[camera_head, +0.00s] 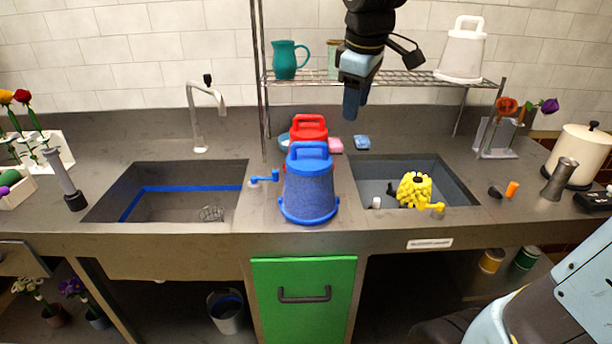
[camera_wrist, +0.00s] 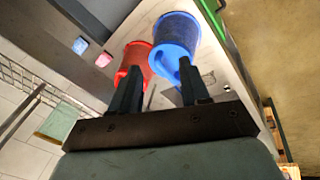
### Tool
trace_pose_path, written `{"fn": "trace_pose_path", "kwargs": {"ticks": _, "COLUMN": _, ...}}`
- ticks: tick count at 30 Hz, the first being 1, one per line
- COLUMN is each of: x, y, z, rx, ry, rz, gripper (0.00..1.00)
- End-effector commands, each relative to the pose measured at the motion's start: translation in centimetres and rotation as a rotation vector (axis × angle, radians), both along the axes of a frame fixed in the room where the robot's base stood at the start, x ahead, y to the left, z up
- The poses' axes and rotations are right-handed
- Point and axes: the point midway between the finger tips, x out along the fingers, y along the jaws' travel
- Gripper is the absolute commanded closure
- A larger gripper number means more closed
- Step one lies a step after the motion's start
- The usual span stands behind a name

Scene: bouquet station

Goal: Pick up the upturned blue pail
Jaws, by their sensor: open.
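The upturned blue pail (camera_head: 309,186) stands on the counter between the two sinks, its blue base with a handle on top and its wide rim down. A red pail (camera_head: 308,126), also upturned, stands just behind it, partly hidden. My gripper (camera_head: 354,102) hangs above and behind the pails, a little to the right, apart from both. In the wrist view my gripper (camera_wrist: 160,82) has its two fingers spread and empty. The blue pail (camera_wrist: 177,32) and the red pail (camera_wrist: 137,58) show beyond the fingertips there.
A wire shelf (camera_head: 400,77) behind holds a teal pitcher (camera_head: 288,60) and an upturned white pail (camera_head: 461,50). The left sink (camera_head: 180,200) holds a small strainer. The right sink (camera_head: 370,180) holds a yellow object (camera_head: 414,190). Pink (camera_head: 335,145) and blue (camera_head: 362,142) sponges lie behind.

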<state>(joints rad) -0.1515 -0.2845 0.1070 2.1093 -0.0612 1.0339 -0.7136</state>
Motion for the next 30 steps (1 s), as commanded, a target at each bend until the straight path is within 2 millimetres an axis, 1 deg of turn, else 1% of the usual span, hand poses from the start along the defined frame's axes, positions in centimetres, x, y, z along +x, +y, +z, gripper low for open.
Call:
{"fn": "trace_pose_path", "kwargs": {"ticks": 1, "x": 1.4, "y": 1.4, "z": -0.2, "rx": -0.022, "ry": 0.020, "rz": 0.076, "gripper": 0.54}}
{"fn": "trace_pose_path", "kwargs": {"ticks": 3, "x": 3.0, "y": 3.0, "z": -0.3, "rx": -0.050, "ry": 0.040, "rz": 0.179, "gripper": 0.54}}
{"fn": "trace_pose_path", "kwargs": {"ticks": 6, "x": 4.8, "y": 5.1, "z": -0.6, "rx": -0.083, "ry": 0.066, "rz": 0.306, "gripper": 0.54}}
{"fn": "trace_pose_path", "kwargs": {"ticks": 9, "x": 6.1, "y": 6.6, "z": -0.9, "rx": -0.105, "ry": 0.084, "rz": 0.401, "gripper": 0.54}}
{"fn": "trace_pose_path", "kwargs": {"ticks": 12, "x": 6.9, "y": 7.6, "z": -1.1, "rx": -0.119, "ry": 0.095, "rz": 0.462, "gripper": 0.54}}
{"fn": "trace_pose_path", "kwargs": {"ticks": 17, "x": 7.4, "y": 8.2, "z": -1.9, "rx": -0.128, "ry": 0.102, "rz": 0.499, "gripper": 0.54}}
{"fn": "trace_pose_path", "kwargs": {"ticks": 20, "x": 7.7, "y": 8.2, "z": -3.3, "rx": -0.129, "ry": 0.105, "rz": 0.500, "gripper": 0.54}}
{"fn": "trace_pose_path", "kwargs": {"ticks": 27, "x": 8.5, "y": 8.1, "z": -7.4, "rx": -0.127, "ry": 0.105, "rz": 0.498, "gripper": 0.54}}
{"fn": "trace_pose_path", "kwargs": {"ticks": 30, "x": 8.7, "y": 8.1, "z": -8.6, "rx": -0.127, "ry": 0.103, "rz": 0.498, "gripper": 0.54}}
